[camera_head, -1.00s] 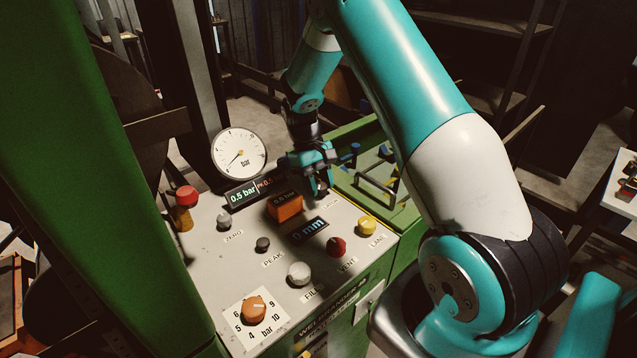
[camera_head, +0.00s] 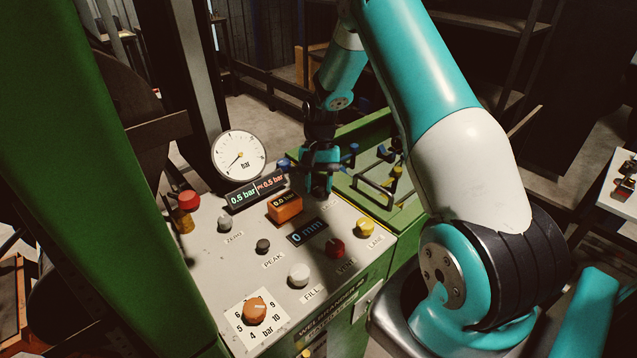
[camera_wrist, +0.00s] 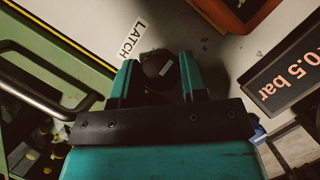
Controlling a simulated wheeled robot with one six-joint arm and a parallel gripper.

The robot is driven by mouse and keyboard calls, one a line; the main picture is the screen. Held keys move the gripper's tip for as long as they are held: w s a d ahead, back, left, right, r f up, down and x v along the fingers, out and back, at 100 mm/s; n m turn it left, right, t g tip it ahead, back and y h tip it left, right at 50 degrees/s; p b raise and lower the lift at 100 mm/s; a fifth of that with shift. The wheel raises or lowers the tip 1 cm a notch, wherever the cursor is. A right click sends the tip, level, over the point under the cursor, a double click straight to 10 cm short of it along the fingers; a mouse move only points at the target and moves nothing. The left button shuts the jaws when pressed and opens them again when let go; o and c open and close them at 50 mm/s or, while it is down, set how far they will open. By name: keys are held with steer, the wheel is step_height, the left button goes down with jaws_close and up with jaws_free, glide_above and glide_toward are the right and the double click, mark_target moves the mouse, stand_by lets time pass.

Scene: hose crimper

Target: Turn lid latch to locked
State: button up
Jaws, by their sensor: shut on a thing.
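The lid latch knob (camera_wrist: 157,66) is a dark round knob with a pale mark, on the grey panel beside the LATCH label (camera_wrist: 132,38). In the wrist view it sits between the two teal fingers of my gripper (camera_wrist: 158,80), which is shut on it. In the head view my gripper (camera_head: 318,186) points down at the back right of the panel (camera_head: 215,265) and hides the knob. The green lid (camera_head: 350,145) lies behind and to the right, with a dark bar handle (camera_head: 376,192).
An orange box (camera_head: 285,207) and a pressure display (camera_head: 256,190) stand close left of my gripper. A round gauge (camera_head: 239,157) rises behind them. The yellow LANE knob (camera_head: 365,228) and red VENT knob (camera_head: 335,248) are nearer the front. Blue and yellow parts lie near the handle.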

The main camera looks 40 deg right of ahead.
steer(key=shift+w, duration=0.1)
stand_by(0.4)
steer(key=o, duration=0.9)
steer(key=v, duration=1.7)
steer(key=shift+s+r, duration=0.2)
steer(key=shift+r, duration=0.05)
steer(key=shift+d, duration=0.1)
